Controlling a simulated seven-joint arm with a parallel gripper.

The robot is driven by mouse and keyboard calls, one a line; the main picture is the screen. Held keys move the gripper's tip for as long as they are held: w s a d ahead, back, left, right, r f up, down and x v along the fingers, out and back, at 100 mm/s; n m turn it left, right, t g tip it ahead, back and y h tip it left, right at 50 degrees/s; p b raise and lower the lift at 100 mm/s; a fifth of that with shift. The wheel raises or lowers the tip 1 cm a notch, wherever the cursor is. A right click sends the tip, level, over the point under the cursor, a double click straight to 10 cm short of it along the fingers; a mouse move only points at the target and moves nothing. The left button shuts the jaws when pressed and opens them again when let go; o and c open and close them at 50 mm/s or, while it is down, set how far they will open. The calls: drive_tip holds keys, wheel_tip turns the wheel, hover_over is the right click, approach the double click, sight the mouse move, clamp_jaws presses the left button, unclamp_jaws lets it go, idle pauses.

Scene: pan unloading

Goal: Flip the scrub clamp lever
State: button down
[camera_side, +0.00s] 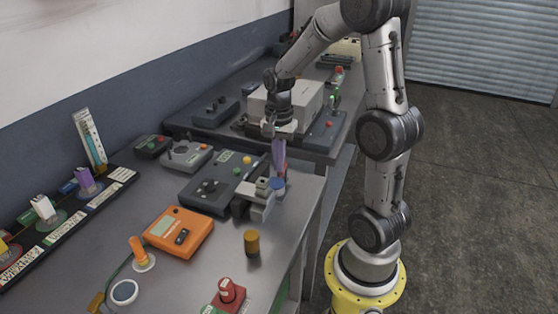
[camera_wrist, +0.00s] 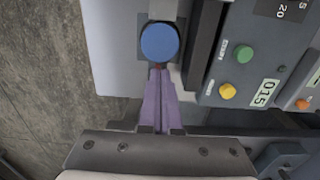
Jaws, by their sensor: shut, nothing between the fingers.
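A blue round knob (camera_side: 277,184) tops a grey clamp-like fixture (camera_side: 262,210) near the right edge of the bench. I take it for the clamp lever's knob, but cannot read a name on it. The knob also shows at the top middle of the wrist view (camera_wrist: 159,42). My gripper (camera_side: 282,178) points down with its long purple fingers together and empty. In the wrist view the fingertips (camera_wrist: 157,72) are right beside the knob's near edge; I cannot tell whether they touch it.
A dark control panel (camera_side: 212,188) with green and yellow buttons (camera_wrist: 228,91) lies just beside the clamp. A white box (camera_side: 290,101) stands behind on another table.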

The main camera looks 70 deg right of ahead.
drive_tip(key=shift+d, duration=0.15)
drive_tip(key=shift+d+r, duration=0.3)
drive_tip(key=shift+d, duration=0.3)
drive_tip(key=shift+r, duration=0.1)
drive_tip(key=a+r, duration=0.3)
drive_tip(key=r, duration=1)
drive_tip(key=shift+a+r, duration=0.25)
